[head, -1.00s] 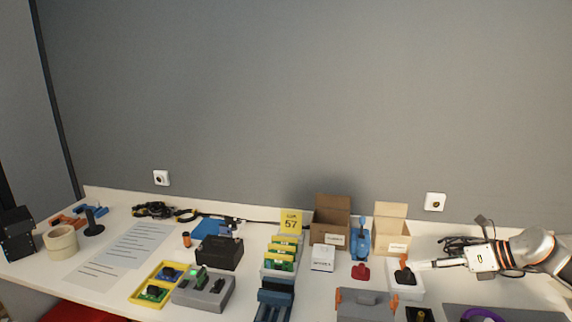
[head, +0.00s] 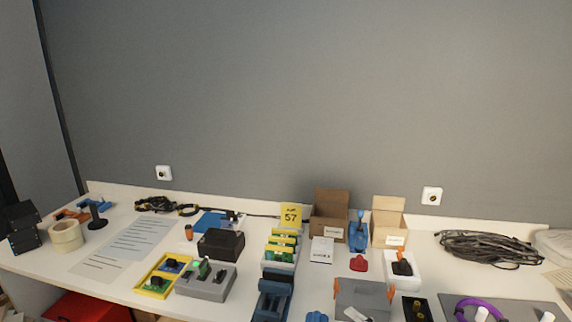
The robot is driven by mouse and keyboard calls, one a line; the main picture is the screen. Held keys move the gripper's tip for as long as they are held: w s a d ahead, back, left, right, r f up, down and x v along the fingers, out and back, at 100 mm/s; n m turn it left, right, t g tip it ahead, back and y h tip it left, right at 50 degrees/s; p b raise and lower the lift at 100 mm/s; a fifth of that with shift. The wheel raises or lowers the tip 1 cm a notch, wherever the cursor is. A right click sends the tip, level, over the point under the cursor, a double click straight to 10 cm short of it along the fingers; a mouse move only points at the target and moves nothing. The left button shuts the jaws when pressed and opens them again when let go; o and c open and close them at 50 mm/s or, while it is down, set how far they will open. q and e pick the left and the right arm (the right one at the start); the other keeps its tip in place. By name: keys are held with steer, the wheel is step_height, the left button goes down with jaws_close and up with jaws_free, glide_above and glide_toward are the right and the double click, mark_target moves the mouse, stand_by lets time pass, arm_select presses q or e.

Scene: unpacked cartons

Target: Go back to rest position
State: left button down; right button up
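Neither of my grippers shows in the head view, and no arm is in the picture. The white workbench (head: 120,272) stands against the grey wall with its objects on it. A white tray (head: 417,280) with a black and orange part in it stands right of the middle. A coil of black cable (head: 487,247) lies at the back right, fully uncovered.
Two open cartons (head: 331,204) (head: 388,222), a blue holder (head: 359,231) and a grey toolbox (head: 361,298) crowd the centre right. A grey mat (head: 540,309) with a purple ring (head: 480,303) is at the front right. A red box (head: 88,308) is below the bench at left.

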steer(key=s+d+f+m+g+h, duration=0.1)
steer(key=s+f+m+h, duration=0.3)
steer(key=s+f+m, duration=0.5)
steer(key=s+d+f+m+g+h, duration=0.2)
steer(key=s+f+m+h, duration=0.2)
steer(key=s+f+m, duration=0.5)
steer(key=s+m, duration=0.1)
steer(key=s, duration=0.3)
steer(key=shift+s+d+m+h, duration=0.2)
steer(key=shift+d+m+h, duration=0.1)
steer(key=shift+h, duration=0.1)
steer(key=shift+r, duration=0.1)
